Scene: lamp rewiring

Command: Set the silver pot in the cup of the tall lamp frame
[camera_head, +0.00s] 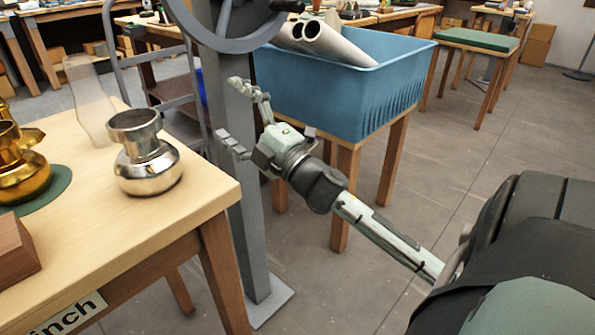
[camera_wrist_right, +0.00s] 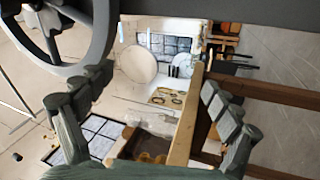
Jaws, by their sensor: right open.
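The silver pot (camera_head: 147,165), a shiny round vessel with a flared neck, stands upright on the wooden table at the left of the head view. My right gripper (camera_head: 234,115) is open and empty, right of the pot and apart from it, beyond the table edge and in front of a grey post. In the right wrist view its fingers (camera_wrist_right: 155,85) are spread with nothing held between them; the pot does not show there. I cannot make out the tall lamp frame or its cup for certain. My left gripper is not in view.
A grey post with a wheel (camera_head: 250,200) and a blue crate (camera_head: 340,95) of pipes stand beyond the table.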

